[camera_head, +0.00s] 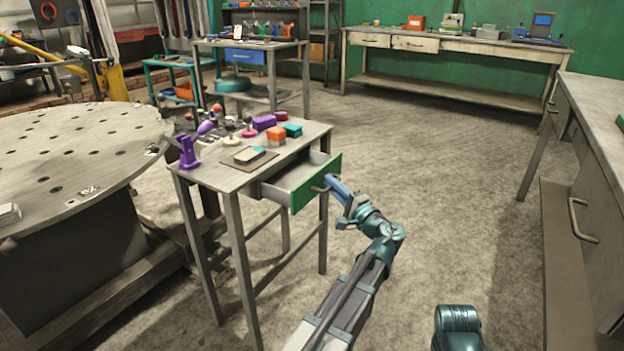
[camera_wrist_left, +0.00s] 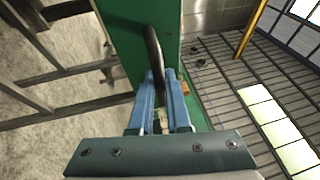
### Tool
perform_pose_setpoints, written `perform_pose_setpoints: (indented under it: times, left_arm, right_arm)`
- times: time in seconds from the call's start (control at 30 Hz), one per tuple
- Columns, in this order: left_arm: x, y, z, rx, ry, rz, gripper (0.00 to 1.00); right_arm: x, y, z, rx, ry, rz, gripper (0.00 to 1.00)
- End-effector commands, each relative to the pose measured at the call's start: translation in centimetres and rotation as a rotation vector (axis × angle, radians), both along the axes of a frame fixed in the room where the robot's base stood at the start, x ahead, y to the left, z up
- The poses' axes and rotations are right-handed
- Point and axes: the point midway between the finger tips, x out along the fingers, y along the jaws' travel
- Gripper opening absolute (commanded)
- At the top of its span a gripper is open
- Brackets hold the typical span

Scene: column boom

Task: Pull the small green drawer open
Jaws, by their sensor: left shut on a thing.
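The small green drawer (camera_head: 316,181) is in the side of a narrow grey table (camera_head: 213,176) and stands pulled out, with its inside showing. Its dark curved handle (camera_head: 322,188) is on the green front. My left gripper (camera_head: 332,183) is at that front, shut on the handle. In the left wrist view the two blue fingers (camera_wrist_left: 160,95) lie on either side of the dark handle (camera_wrist_left: 154,55), against the green front (camera_wrist_left: 126,40). Of my right arm only a teal part shows at the bottom of the head view; its gripper is out of view.
A round perforated table (camera_head: 75,150) is at left. A grey bench (camera_head: 598,120) stands at right. The floor (camera_head: 430,180) between is clear.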

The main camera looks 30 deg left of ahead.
Motion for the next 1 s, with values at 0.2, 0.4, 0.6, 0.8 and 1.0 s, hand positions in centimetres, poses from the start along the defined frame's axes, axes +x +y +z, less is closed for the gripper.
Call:
perform_pose_setpoints:
  times: [0.2, 0.4, 0.6, 0.8, 1.0]
  left_arm:
    - [-0.2, -2.3, 0.0, -0.002, 0.001, 0.0, 0.0]
    - [-0.2, -2.3, -0.1, -0.002, 0.001, 0.001, 0.0]
    - [-0.2, -2.3, 0.0, -0.002, 0.001, 0.001, 0.35]
    - [-0.2, -2.3, 0.0, -0.001, 0.0, 0.001, 0.45]
    - [-0.2, -2.3, 0.0, -0.001, 0.0, 0.001, 0.45]
  right_arm:
    - [0.0, 0.0, 0.0, 0.0, 0.0, 0.0, 0.5]
    - [0.0, 0.0, 0.0, 0.0, 0.0, 0.0, 0.5]
    - [0.0, 0.0, 0.0, 0.0, 0.0, 0.0, 0.5]
    - [0.0, 0.0, 0.0, 0.0, 0.0, 0.0, 0.5]
    - [0.0, 0.0, 0.0, 0.0, 0.0, 0.0, 0.5]
